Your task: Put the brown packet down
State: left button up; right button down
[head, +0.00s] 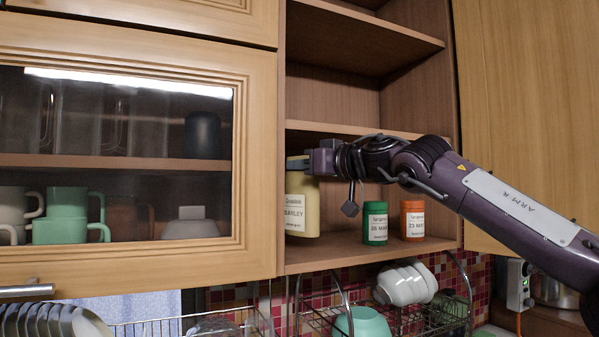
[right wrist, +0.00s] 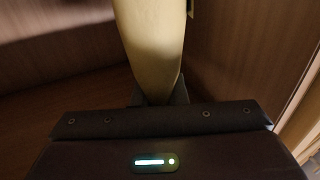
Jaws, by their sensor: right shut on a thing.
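The packet (head: 302,207) is pale yellow-tan with a white label reading "BARLEY". It is upright at the left side of the open cabinet's lower compartment. My right gripper (head: 299,164) is shut on its top, reaching in from the right. In the right wrist view the packet (right wrist: 153,45) stands out beyond the jaws, which close on its near end. I cannot tell whether its base touches the shelf board (head: 345,258). My left gripper is not in view.
A green jar (head: 375,224) and an orange jar (head: 412,221) stand on the same shelf, right of the packet. A shelf board (head: 350,130) is close above my gripper. A glass-fronted door (head: 257,150) borders the left. A dish rack (head: 400,318) with bowls and cups is below.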

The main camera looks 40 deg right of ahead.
aim_at(300, 183)
jog(key=shift+w, duration=0.3)
notch_tip(300, 183, down, 3)
jog(key=shift+s+a, duration=0.1)
jog(key=shift+f, duration=0.25)
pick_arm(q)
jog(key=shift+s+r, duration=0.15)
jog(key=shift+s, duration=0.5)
pick_arm(e)
jog(key=c, duration=1.9)
grip_release()
jog(key=shift+f, duration=0.15)
jog(key=o, duration=0.4)
jog(key=shift+o, duration=0.2)
